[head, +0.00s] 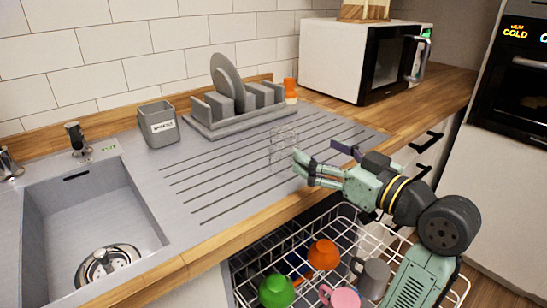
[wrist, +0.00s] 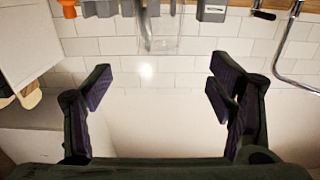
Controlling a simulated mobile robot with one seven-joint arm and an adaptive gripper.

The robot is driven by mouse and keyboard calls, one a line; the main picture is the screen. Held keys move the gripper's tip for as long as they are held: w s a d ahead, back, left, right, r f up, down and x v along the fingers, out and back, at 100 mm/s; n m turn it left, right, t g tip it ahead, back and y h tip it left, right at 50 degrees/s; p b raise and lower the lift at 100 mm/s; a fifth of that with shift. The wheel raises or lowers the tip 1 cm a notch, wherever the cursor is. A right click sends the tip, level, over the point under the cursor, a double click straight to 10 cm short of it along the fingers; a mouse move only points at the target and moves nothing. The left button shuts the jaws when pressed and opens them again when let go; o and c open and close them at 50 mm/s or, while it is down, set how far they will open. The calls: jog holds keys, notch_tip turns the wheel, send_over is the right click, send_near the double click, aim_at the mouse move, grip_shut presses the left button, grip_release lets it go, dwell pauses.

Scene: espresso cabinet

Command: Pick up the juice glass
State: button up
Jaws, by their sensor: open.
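The juice glass (head: 284,150) is clear and faint, and stands upright on the grey ribbed draining board (head: 225,185). My gripper (head: 318,157) is just to the right of the glass in the head view, with its fingers spread and pointing left toward it. In the wrist view, which is upside down, a clear shape that looks like the glass (wrist: 157,36) lies beyond the open fingers (wrist: 160,88), roughly centred between them. Nothing is held. Whether a finger touches the glass cannot be told.
A grey holder (head: 158,125) and the sink (head: 90,225) are left. A dishwasher rack (head: 300,285) with several cups sits below the counter edge. A microwave (head: 345,60) stands back right.

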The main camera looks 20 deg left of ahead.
aim_at(294, 140)
jog(key=p+x, duration=0.1)
jog(key=x, duration=0.3)
jog(key=shift+w+a, duration=0.1)
jog(key=shift+a, duration=0.15)
jog(key=p+x, duration=0.2)
jog(key=x, duration=0.4)
jog(key=shift+w+f+p, duration=0.15)
jog(key=shift+p, duration=0.2)
jog(key=shift+w+a+f, duration=0.1)
jog(key=c, duration=1.4)
jog(key=shift+c, duration=0.2)
